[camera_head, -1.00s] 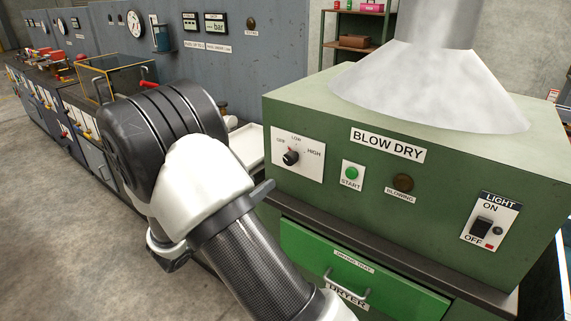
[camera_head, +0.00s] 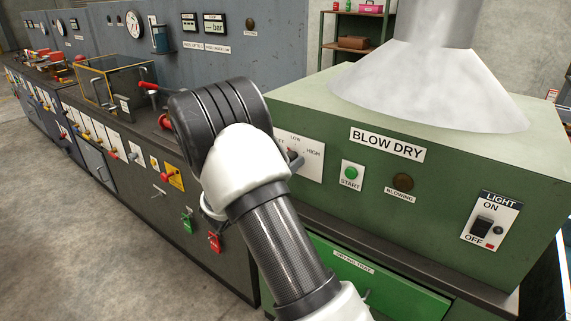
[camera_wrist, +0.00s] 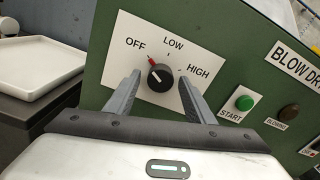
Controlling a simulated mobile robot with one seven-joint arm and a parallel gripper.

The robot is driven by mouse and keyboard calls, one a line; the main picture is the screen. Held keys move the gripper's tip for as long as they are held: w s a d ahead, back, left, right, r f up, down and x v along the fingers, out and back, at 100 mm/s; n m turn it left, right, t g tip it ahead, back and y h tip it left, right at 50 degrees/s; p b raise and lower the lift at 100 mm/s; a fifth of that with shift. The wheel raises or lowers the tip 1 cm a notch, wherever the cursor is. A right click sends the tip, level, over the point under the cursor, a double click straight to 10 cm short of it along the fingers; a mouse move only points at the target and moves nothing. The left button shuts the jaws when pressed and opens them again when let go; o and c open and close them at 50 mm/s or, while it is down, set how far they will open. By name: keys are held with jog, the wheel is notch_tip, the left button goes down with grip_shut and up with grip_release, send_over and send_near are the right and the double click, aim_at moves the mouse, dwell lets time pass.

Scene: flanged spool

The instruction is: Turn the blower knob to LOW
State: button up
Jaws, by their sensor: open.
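The black blower knob (camera_wrist: 160,77) sits on a white dial plate (camera_wrist: 128,38) with the labels OFF, LOW and HIGH. Its red mark points up and left, on the OFF side of LOW. My gripper (camera_wrist: 160,80) is open in the wrist view, with one grey finger on each side of the knob. Gaps show between both fingers and the knob; I cannot tell how deep the tips reach. In the head view, my arm hides the left part of the plate (camera_head: 314,168) and most of the knob.
Right of the plate on the green BLOW DRY housing (camera_head: 450,185) are a green START button (camera_head: 352,172), a brown BLOWING lamp (camera_head: 402,182) and a LIGHT switch (camera_head: 482,228). A white tray (camera_wrist: 38,72) lies left of the housing in the wrist view.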

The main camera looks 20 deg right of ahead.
jog(key=shift+c, duration=0.4)
jog(key=c, duration=1)
jog(key=shift+f+m+b, duration=0.1)
jog(key=shift+m+b, duration=0.8)
jog(key=shift+b, duration=0.15)
jog(key=m+b, duration=1)
jog(key=shift+w+a+b, duration=0.15)
jog(key=shift+w+b, duration=0.05)
jog(key=shift+b, duration=0.2)
